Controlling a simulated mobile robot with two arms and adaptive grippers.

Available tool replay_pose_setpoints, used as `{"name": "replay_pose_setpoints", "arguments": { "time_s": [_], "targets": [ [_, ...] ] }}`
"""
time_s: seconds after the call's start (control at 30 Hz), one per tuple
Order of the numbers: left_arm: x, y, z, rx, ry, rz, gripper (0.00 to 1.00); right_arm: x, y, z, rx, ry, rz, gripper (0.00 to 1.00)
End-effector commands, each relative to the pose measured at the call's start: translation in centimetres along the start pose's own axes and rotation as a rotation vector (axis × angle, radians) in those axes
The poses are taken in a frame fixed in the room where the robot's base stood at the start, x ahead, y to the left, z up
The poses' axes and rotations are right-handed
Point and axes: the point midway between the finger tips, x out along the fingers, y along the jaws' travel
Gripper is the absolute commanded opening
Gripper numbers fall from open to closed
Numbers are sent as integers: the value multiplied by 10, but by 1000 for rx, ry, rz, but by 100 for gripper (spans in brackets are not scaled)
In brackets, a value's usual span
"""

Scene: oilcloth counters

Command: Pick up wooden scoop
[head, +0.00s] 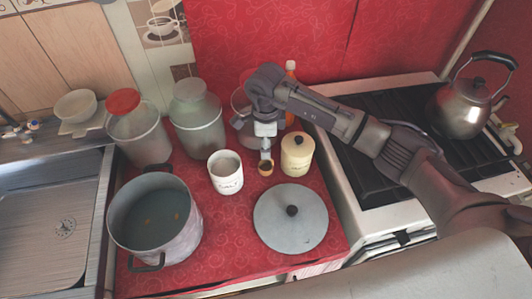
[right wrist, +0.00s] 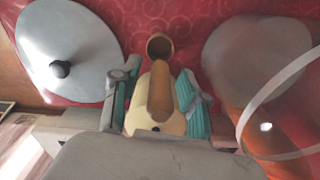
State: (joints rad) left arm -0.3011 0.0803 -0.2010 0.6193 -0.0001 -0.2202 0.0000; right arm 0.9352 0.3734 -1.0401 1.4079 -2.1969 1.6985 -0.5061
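The wooden scoop (right wrist: 160,88) is brown, with a round hollow bowl at one end of a straight handle. In the right wrist view its handle lies between the two teal fingers of my right gripper (right wrist: 160,73), with a narrow gap visible on each side. In the head view the scoop's bowl (head: 265,168) shows just below the right gripper (head: 266,152), between the white mug and the cream canister. The right gripper looks open around the handle. I cannot tell whether the scoop touches the counter. My left gripper is not in view.
The white mug (head: 225,171) and cream canister (head: 297,155) stand close on either side. A round grey lid (head: 290,230) lies in front. A large pot (head: 154,250) stands front left, jars (head: 197,125) behind. A kettle (head: 464,106) stands on the stove at right.

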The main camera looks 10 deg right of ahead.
Motion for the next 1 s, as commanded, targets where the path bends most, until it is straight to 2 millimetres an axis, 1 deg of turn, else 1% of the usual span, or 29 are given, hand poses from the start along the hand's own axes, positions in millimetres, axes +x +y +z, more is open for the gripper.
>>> {"name": "replay_pose_setpoints", "arguments": {
  "time_s": [0.03,0.17,0.2,0.23,0.53,0.67,0.77,0.87,0.9,1.0],
  "targets": [
    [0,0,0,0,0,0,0,0,0,0,0,0,0,31],
    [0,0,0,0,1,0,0,0,0,0,0,0,0,10],
    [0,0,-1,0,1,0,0,0,0,0,0,0,0,3],
    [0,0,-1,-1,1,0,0,0,0,0,0,0,0,0],
    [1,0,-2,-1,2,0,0,-2,0,0,0,0,0,0],
    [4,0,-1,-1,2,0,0,-7,-1,0,1,-1,-1,0],
    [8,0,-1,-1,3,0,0,-18,-1,0,-2,-1,-4,0],
    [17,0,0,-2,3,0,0,-37,-2,1,-2,-2,-6,0],
    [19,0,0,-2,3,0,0,-43,0,-4,-1,0,-5,0],
    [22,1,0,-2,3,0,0,-53,14,-21,-2,1,-3,0]
  ]
}}
